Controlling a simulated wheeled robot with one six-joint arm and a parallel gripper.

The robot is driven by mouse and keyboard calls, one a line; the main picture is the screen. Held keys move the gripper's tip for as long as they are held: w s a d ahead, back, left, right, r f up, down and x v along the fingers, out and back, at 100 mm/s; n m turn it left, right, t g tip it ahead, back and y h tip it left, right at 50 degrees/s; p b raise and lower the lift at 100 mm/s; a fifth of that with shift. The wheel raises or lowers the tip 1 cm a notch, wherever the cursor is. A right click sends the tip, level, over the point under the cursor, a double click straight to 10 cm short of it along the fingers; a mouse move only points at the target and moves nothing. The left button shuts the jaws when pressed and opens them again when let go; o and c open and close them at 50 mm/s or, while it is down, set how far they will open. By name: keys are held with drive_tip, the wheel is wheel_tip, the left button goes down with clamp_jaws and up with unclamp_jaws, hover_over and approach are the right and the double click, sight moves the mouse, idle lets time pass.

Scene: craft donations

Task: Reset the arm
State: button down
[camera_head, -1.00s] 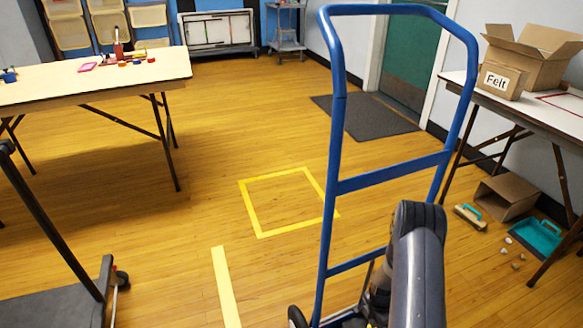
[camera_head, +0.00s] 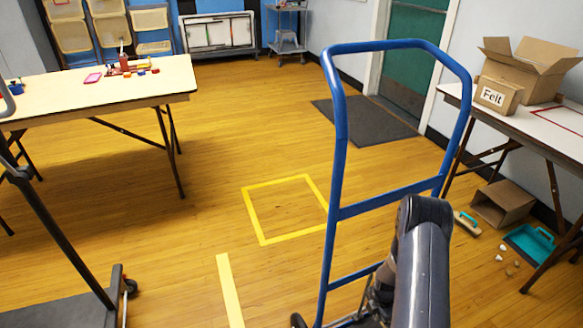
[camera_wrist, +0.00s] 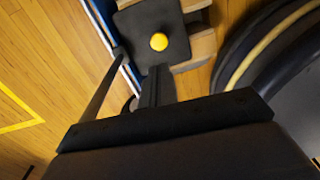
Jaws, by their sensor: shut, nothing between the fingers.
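My gripper (camera_wrist: 157,85) shows in the wrist view as dark parts reaching up from the bottom edge, shut with nothing held. In the head view my arm (camera_head: 425,255) comes up at the lower right, in front of the blue hand truck (camera_head: 335,180); my gripper itself is hidden there. In the wrist view a dark plate with a yellow round spot (camera_wrist: 158,41) lies beyond the gripper; I cannot tell what it belongs to.
A craft table (camera_head: 110,90) stands at left, and a grey platform cart (camera_head: 60,302) at lower left. At right, a table (camera_head: 540,130) holds a Felt box (camera_head: 497,95) and an open carton (camera_head: 530,62). Below are a dustpan (camera_head: 530,242) and brush. The taped square (camera_head: 247,215) is empty.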

wheel_tip(320, 180, up, 16)
drive_tip(key=p, duration=0.8)
drive_tip(key=shift+w+r, duration=0.15)
drive_tip(key=shift+r, duration=0.1)
drive_tip(key=shift+a, duration=0.1)
